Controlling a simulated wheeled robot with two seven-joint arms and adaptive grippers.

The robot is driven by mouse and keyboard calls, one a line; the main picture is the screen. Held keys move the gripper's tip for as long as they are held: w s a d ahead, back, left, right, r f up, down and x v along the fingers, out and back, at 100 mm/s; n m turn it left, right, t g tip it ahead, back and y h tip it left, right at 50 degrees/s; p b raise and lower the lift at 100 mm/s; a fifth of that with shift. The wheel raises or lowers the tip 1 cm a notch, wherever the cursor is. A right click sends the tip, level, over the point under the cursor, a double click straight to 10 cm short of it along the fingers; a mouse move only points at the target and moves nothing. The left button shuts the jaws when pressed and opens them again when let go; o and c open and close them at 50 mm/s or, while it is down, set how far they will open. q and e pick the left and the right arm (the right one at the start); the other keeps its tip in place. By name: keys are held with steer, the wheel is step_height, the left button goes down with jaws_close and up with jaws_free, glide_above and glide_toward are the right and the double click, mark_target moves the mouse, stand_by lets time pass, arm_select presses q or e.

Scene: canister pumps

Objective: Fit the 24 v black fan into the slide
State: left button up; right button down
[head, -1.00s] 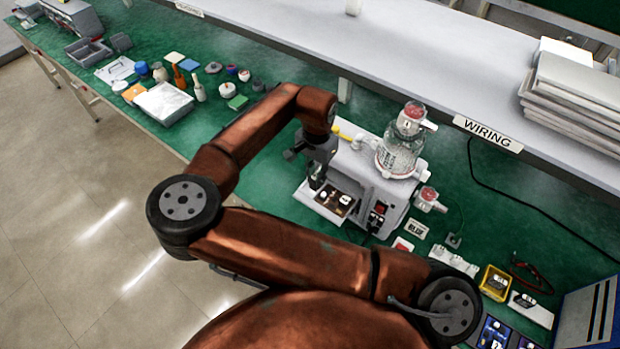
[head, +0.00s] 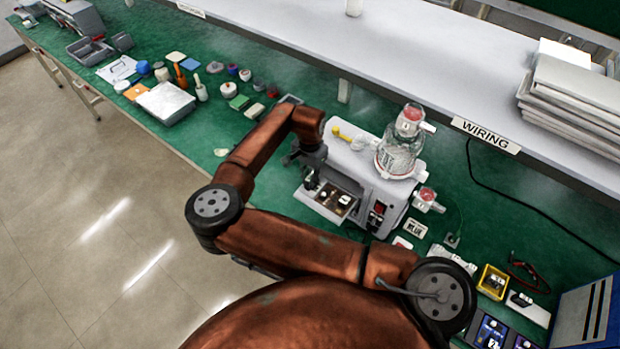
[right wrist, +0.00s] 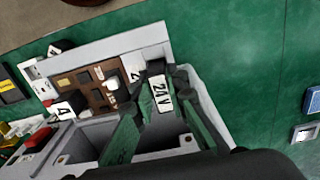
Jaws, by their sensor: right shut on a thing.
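The pump unit (head: 372,185) is a pale grey box with a clear canister (head: 398,155) on top. A tray-like slide (head: 327,214) sticks out of its side, and its pale rim (right wrist: 190,72) shows in the right wrist view. My right gripper (head: 310,180) is at the left part of the slide. In the right wrist view its green fingers (right wrist: 160,125) are shut on the black fan, whose white label reads 24V (right wrist: 162,95). The fan is at the slide's rim, beside a brown board (right wrist: 95,85). Its lower side is hidden, so I cannot tell whether it is seated.
A red switch (right wrist: 38,140) is on the unit's front. Small parts and a yellow bin (head: 492,281) lie to the right, and a white tray (head: 165,103) with several jars stands to the left. A grey shelf (head: 390,60) runs behind.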

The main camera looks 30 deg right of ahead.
steer(key=shift+f, duration=0.2)
steer(key=c, duration=1.9)
jaws_free()
steer(key=shift+a+f, duration=0.1)
steer(key=shift+f, duration=0.1)
steer(key=shift+r, duration=0.25)
step_height(320, 180, up, 12)
steer(key=shift+r, duration=0.25)
